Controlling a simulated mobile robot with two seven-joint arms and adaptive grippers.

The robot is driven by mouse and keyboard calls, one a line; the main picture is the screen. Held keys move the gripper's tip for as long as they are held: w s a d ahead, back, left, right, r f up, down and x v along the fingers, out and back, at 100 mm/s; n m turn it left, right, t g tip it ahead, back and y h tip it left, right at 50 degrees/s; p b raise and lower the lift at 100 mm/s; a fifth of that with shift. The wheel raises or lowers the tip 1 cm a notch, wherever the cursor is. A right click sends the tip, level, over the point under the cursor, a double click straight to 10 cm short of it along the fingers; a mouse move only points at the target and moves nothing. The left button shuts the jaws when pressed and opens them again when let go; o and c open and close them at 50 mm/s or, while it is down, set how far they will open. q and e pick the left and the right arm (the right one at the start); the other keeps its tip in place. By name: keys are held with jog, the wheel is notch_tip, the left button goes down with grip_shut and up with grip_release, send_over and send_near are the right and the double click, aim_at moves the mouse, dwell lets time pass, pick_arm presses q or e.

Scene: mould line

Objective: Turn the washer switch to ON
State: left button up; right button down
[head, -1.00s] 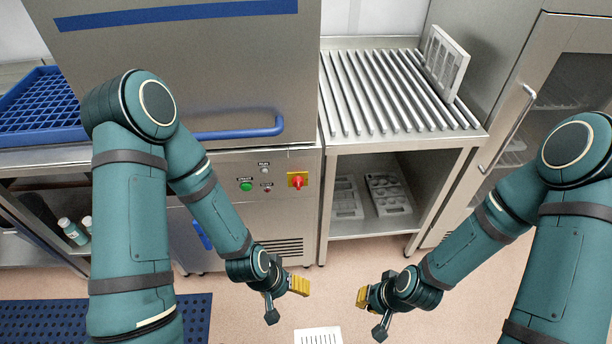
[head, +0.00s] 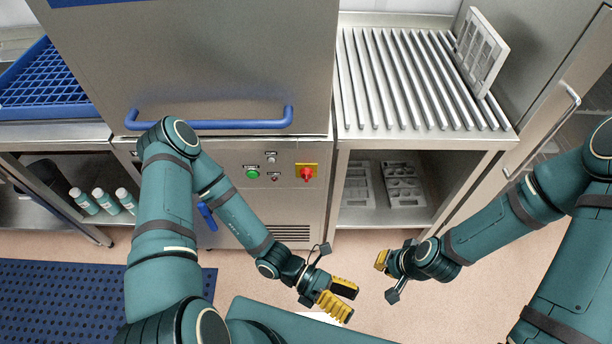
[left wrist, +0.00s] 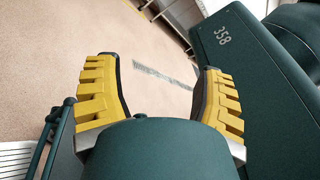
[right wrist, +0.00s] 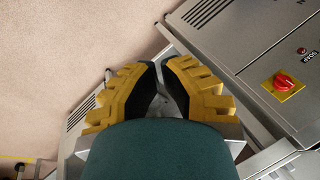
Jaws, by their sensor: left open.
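The washer switch (head: 307,173) is a red knob on a yellow square plate on the washer's front panel, right of the green button. It also shows at the right of the right wrist view (right wrist: 284,84). Its exact setting is too small to read. My left gripper (head: 342,298) is open and empty, below the switch in the head view and apart from it. The left wrist view shows its fingers wide apart over the floor. My right gripper (head: 382,261) is shut and empty, its fingertips together, lower right of the switch and touching nothing.
The washer's blue door handle (head: 210,121) runs above the panel. A green button (head: 253,173) and small lamps sit left of the switch. A roller table (head: 420,85) with a mould (head: 481,52) stands at the right.

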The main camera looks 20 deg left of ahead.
pick_arm(q)
jog(key=w+r+n+t+h, duration=0.3)
jog(key=w+n+t, duration=0.65)
jog(key=n, duration=0.25)
jog(key=n+t+y+p, duration=0.1)
jog(key=n+t+y, duration=1.1)
jog(key=n+y, duration=1.3)
send_near(306, 180)
jog(key=w+a, duration=0.1)
jog(key=w, duration=0.2)
jog(key=w+a+n+h, duration=0.1)
jog(key=w, duration=0.2)
jog(key=w+a+r+h+b, duration=0.1)
jog(key=w, duration=0.3)
jog(key=shift+w+n, duration=0.1)
jog(key=shift+n, duration=0.2)
pick_arm(e)
jog(key=shift+s+r+g, duration=0.1)
jog(key=shift+s+g, duration=0.2)
jog(key=shift+s, duration=0.6)
pick_arm(q)
jog(key=c, duration=1.1)
